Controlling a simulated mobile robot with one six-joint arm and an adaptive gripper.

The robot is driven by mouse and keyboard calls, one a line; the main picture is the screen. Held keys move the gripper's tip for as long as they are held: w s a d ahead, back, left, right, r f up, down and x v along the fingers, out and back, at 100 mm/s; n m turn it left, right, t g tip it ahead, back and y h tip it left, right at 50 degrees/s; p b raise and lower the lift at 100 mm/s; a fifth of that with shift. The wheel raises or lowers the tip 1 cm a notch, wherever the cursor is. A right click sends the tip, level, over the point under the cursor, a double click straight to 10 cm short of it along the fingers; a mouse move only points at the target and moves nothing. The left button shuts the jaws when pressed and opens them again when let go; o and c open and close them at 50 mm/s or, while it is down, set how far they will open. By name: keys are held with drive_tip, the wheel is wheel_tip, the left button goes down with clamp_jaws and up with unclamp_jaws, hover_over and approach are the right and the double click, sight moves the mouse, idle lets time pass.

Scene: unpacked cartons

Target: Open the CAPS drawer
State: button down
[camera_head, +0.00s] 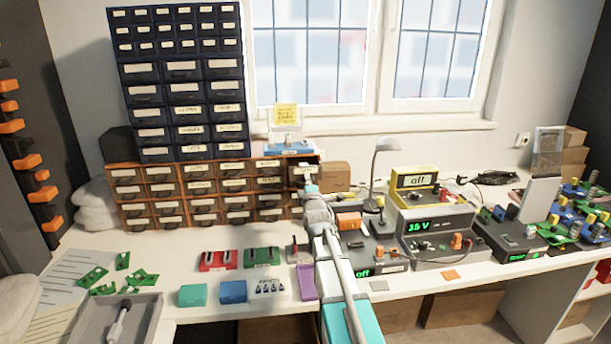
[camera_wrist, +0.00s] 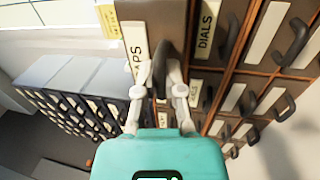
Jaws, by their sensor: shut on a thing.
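My gripper (camera_wrist: 160,80) is shut on this handle, one pale finger on each side. In the head view my gripper (camera_head: 308,188) is at the upper right end of the orange-framed drawer cabinet (camera_head: 110,190). My arm and gripper hide part of the drawers there.
A DIALS drawer (camera_wrist: 209,28) sits beside it, shut. A dark blue drawer cabinet (camera_head: 183,88) stands on top at the left. A cardboard box (camera_head: 336,176), a lamp (camera_head: 386,146) and a power supply (camera_head: 436,232) stand to the right. Small trays line the bench front.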

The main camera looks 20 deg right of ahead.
drive_tip(key=v, duration=0.3)
drive_tip(key=r+v, duration=0.1)
drive_tip(key=shift+s+a+f, duration=0.1)
drive_tip(key=shift+s, duration=0.3)
drive_tip(key=c, duration=0.7)
unclamp_jaws()
drive_tip(key=shift+s, duration=0.15)
